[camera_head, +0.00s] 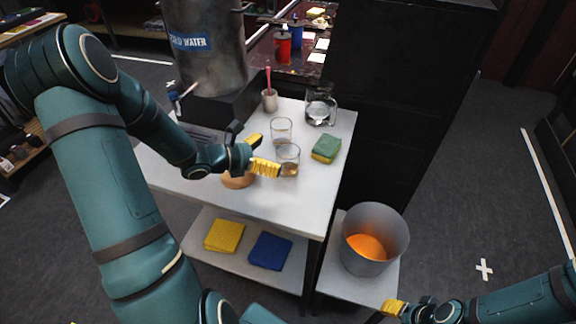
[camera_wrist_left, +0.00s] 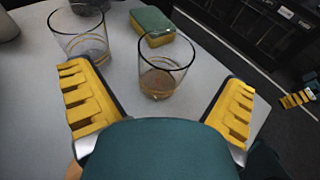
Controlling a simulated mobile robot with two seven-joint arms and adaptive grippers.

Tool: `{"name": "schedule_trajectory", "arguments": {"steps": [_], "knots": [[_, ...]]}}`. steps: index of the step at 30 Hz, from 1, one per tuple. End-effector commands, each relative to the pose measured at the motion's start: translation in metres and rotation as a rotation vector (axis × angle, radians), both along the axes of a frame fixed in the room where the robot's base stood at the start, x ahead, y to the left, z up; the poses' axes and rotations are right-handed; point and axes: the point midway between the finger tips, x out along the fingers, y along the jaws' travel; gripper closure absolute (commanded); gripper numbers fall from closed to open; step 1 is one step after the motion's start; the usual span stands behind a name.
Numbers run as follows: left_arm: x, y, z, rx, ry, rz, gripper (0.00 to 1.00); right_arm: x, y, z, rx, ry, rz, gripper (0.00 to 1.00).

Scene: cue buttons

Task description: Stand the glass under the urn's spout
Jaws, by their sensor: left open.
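A clear glass with brownish residue at its bottom (camera_head: 289,157) stands upright on the white table; it also shows in the left wrist view (camera_wrist_left: 163,72). A second clear glass (camera_head: 281,129) stands just behind it, at upper left in the wrist view (camera_wrist_left: 82,38). My left gripper (camera_head: 270,153) is open and empty, its yellow fingers pointing at the nearer glass, which lies ahead between them in the wrist view. The steel urn (camera_head: 205,50), labelled COLD WATER, stands at the back left with its spout (camera_head: 189,91) at the front. My right gripper (camera_head: 390,309) is low at the bottom right, its opening unclear.
A green-yellow sponge (camera_head: 326,149) lies right of the glasses, a pitcher (camera_head: 320,107) and a cup with a pink-handled brush (camera_head: 269,99) behind. A brown bowl (camera_head: 238,181) is partly under my left gripper. A grey bin (camera_head: 373,240) stands lower right. The table's front is clear.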

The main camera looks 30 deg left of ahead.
Motion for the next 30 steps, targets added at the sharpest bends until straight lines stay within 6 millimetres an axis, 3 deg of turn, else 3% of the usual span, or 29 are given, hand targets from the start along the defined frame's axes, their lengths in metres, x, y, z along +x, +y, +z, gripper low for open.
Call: {"name": "schedule_trajectory", "arguments": {"steps": [12,21,23,28,30], "knots": [[0.036,-0.03,-0.015,0.0,0.0,-0.001,0.0,0.003,0.0,-0.014,-0.001,-0.007,-0.002,0.53],[0.04,-0.032,-0.015,0.001,0.0,0.0,0.0,0.003,-0.001,-0.014,-0.001,-0.008,-0.002,0.53],[0.04,-0.032,-0.015,0.001,0.0,0.0,0.18,0.003,-0.001,-0.014,-0.001,-0.008,-0.002,0.53],[0.04,-0.032,-0.015,0.001,0.0,0.0,0.76,0.003,-0.001,-0.014,-0.001,-0.008,-0.002,0.53],[0.04,-0.032,-0.015,0.001,0.0,0.0,0.77,0.003,-0.001,-0.014,-0.001,-0.008,-0.002,0.53]]}}
